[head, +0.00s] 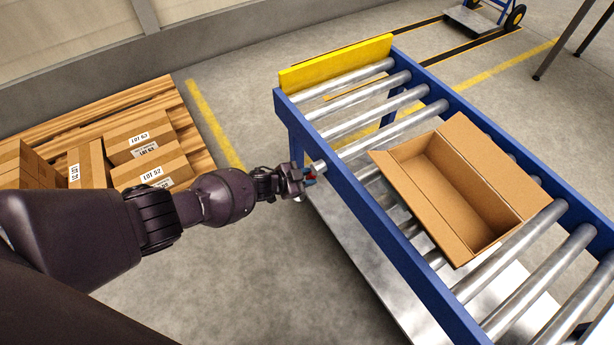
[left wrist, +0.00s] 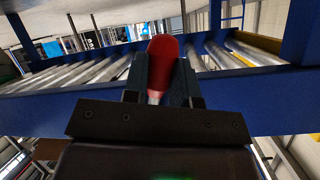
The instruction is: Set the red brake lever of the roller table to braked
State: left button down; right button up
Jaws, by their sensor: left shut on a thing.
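The roller table (head: 372,208) has a blue frame, grey metal rollers and a yellow end stop (head: 336,63). Its red brake lever (left wrist: 163,62) stands between the fingers in the left wrist view, with the blue side rail behind it. My left gripper (head: 307,179) is at the table's near-left side, shut on the lever. In the head view the fingers hide nearly all of the lever. I cannot tell from these frames which position the lever is in. My right gripper is in neither view.
An open, empty cardboard box (head: 480,225) sits on the rollers. A pallet (head: 92,118) with several labelled cartons (head: 140,137) stands at the left. A hand truck (head: 487,18) is at the far top right.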

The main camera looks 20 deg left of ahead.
pick_arm(q)
jog(key=c, duration=0.9)
grip_release()
jog(key=shift+r, duration=0.1)
jog(key=shift+s+a+r, duration=0.2)
jog(key=shift+a, duration=0.05)
jog(key=p+v, duration=0.4)
jog(key=v, duration=0.6)
jog(key=shift+s+d+f, duration=0.1)
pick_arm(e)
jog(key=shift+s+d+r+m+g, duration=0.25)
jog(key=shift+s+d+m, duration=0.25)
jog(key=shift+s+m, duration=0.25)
